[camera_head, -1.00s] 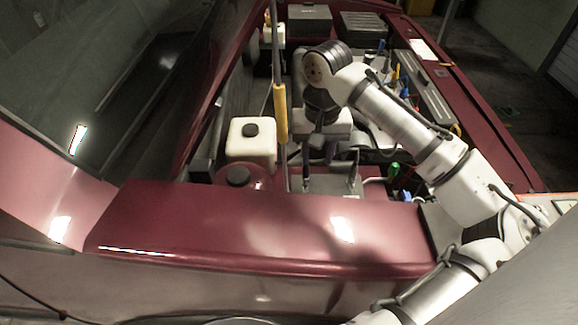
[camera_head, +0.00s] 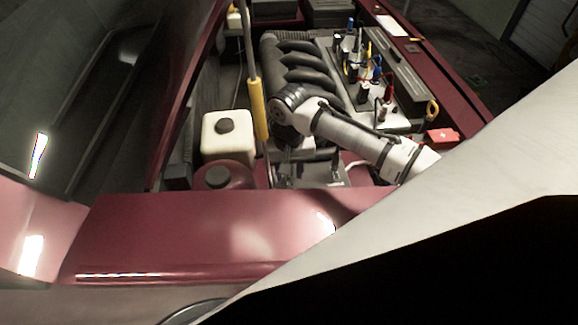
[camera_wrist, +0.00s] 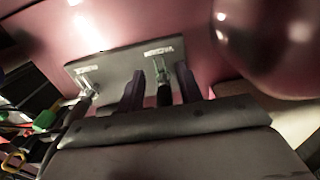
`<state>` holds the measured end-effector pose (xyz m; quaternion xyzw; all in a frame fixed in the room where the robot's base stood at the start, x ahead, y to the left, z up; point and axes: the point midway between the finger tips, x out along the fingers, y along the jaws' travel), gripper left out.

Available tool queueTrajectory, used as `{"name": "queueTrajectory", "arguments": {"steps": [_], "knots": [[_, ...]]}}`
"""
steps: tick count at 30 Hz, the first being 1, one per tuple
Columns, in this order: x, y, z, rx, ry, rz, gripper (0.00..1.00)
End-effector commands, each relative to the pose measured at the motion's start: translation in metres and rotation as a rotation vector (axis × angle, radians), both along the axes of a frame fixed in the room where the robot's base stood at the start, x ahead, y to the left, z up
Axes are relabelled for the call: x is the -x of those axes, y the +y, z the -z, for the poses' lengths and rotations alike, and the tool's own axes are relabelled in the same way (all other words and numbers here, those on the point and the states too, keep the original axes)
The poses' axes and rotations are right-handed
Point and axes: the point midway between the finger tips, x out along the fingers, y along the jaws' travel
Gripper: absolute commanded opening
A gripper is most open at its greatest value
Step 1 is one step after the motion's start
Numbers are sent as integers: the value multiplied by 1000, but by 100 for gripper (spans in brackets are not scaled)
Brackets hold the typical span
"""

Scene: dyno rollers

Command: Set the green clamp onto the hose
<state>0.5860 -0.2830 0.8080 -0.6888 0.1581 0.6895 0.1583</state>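In the wrist view, my gripper (camera_wrist: 161,88) has two dark fingers standing apart, with a dark upright hose piece (camera_wrist: 164,94) between them and visible gaps on both sides. A green piece, seemingly the green clamp (camera_wrist: 158,72), sits at the upper part of that hose, by a grey labelled plate (camera_wrist: 116,72). I cannot tell whether it is fully around the hose. A second hose end (camera_wrist: 86,88) stands at the plate's left. In the head view, my gripper is mostly hidden below my wrist, above the grey plate (camera_head: 312,178).
A white reservoir (camera_head: 228,140) and a dark red, black-capped tank (camera_head: 218,180) stand left of my arm, by a yellow-sleeved strut (camera_head: 259,108). The ribbed engine (camera_head: 305,70) and coloured tools (camera_head: 366,70) lie beyond. The red fender (camera_head: 200,235) is in front. A large pale surface covers the lower right.

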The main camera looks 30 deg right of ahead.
Motion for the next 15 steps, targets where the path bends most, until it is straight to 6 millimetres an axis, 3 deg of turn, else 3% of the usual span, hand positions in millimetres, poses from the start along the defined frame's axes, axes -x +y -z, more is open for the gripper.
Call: {"name": "queueTrajectory", "arguments": {"steps": [6,15], "knots": [[0,0,19,0,-1,0,35],[0,0,21,0,-1,0,35]]}}
